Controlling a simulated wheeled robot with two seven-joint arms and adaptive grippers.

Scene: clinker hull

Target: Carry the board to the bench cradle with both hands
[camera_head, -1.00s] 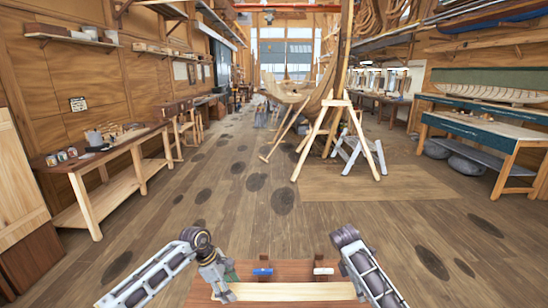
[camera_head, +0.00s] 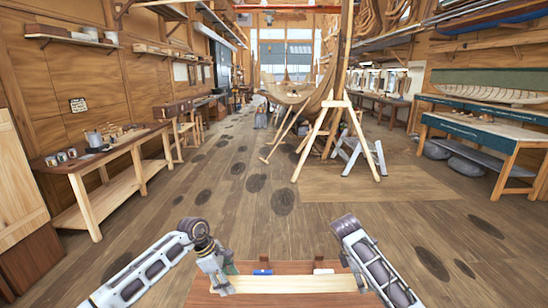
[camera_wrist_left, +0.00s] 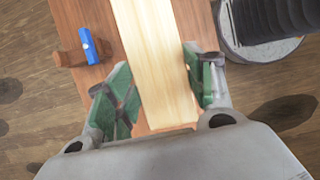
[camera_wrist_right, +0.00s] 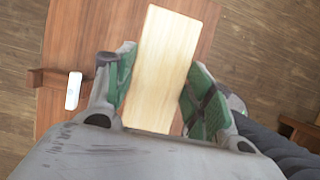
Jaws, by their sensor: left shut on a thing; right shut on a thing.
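A long pale wooden board (camera_head: 295,284) lies level across the bottom of the head view, above a reddish-brown tabletop (camera_head: 290,301). My left gripper (camera_head: 220,281) is shut on the board near its left end. My right gripper (camera_head: 362,284) is shut on it near its right end. In the left wrist view the board (camera_wrist_left: 155,60) runs between green-padded fingers (camera_wrist_left: 155,92). In the right wrist view the board (camera_wrist_right: 160,65) passes between the fingers (camera_wrist_right: 160,90) likewise. I cannot tell which thing is the bench cradle.
Wooden brackets with a blue top (camera_wrist_left: 92,47) and a white top (camera_wrist_right: 73,90) stand on the tabletop behind the board. A workbench (camera_head: 105,160) is at left, a green-topped bench (camera_head: 490,128) at right. A boat hull (camera_head: 300,92) on trestles stands ahead. Open floor lies between.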

